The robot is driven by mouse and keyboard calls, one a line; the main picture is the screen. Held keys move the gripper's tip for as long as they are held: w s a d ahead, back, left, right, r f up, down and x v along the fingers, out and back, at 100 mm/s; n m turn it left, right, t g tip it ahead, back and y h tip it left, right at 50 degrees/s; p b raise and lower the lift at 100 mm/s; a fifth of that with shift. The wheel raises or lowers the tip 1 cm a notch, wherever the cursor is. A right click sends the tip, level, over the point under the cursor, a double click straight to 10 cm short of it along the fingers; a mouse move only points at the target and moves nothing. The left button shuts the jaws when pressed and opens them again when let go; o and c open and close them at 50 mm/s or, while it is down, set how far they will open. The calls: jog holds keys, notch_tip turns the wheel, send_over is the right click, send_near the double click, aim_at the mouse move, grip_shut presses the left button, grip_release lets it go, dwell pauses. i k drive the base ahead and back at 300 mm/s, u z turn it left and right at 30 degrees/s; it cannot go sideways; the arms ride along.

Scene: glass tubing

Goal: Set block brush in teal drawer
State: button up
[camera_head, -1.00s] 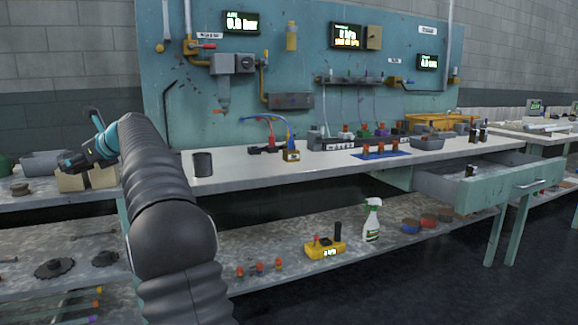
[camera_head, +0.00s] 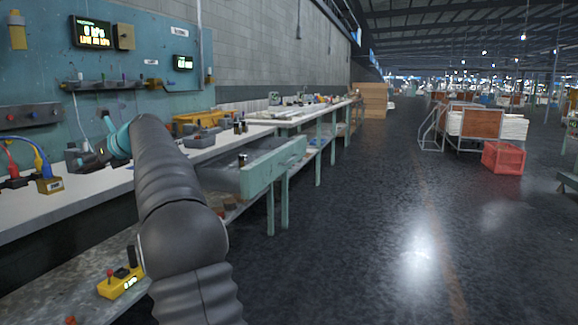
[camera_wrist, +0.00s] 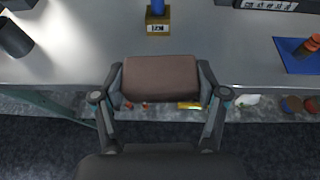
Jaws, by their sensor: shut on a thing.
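The block brush (camera_wrist: 160,78) shows in the wrist view as a brown rounded block. My gripper (camera_wrist: 160,85) is shut on it, one finger at each end, above the front edge of the workbench. In the head view my gripper (camera_head: 88,156) is small and partly behind my arm, so the brush cannot be made out there. The teal drawer (camera_head: 272,168) stands pulled out from the bench, to the right of my arm, with a grey inside. A small dark item (camera_head: 242,160) is in it.
The white bench top (camera_head: 60,205) holds a yellow padlock-like block (camera_head: 50,185) with coloured hoses. A yellow device (camera_head: 122,284) sits on the lower shelf (camera_head: 75,300). The wrist view shows a dark cup (camera_wrist: 15,38) and a blue mat (camera_wrist: 296,56).

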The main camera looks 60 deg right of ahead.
aim_at(251, 157)
jog(key=z, duration=0.85)
jog(key=i, duration=2.15)
